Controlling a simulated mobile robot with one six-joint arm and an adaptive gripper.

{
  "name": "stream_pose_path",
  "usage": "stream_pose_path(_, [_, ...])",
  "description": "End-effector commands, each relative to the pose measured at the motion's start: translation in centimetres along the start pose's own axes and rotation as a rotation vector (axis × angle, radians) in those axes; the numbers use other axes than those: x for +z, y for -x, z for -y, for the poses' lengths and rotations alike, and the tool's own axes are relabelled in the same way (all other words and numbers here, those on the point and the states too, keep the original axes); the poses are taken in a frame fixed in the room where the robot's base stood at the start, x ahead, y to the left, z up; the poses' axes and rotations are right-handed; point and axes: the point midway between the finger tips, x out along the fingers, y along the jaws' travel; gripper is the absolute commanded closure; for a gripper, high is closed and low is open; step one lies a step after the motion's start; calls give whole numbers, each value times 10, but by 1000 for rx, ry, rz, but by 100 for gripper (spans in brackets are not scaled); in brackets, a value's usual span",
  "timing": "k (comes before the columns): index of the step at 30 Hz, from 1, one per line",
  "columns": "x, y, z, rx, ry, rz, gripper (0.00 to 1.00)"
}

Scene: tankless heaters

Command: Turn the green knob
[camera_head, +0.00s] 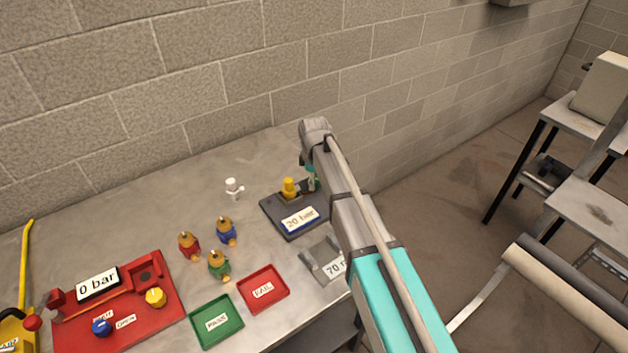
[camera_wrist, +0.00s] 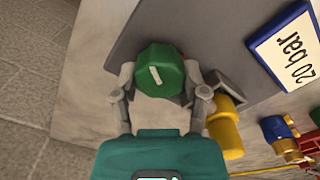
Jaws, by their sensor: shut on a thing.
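The green knob (camera_wrist: 160,72) has a white mark on its top and sits on the dark grey plate with the "20 bar" sign in the wrist view. My gripper (camera_wrist: 162,98) is shut on the knob, with one finger on each side of it. In the head view, my arm reaches over to the plate (camera_head: 275,207) and hides most of the knob. The gripper tip (camera_head: 308,175) shows only in part there.
A yellow fitting (camera_head: 289,187) stands beside the knob; it is close to my right finger in the wrist view (camera_wrist: 226,138). The "20 bar" sign (camera_head: 299,219) is on the plate. Red (camera_head: 263,289) and green (camera_head: 216,322) trays, small valves and a red panel (camera_head: 120,308) lie to the left.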

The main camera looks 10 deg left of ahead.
Motion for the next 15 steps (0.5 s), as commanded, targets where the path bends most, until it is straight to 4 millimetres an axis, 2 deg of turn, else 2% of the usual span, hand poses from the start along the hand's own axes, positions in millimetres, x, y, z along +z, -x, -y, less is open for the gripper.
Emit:
stream_pose_path(8, [0, 0, 0, -1, -87, 0, 90])
stream_pose_path(15, [0, 0, 0, -1, -247, 0, 90])
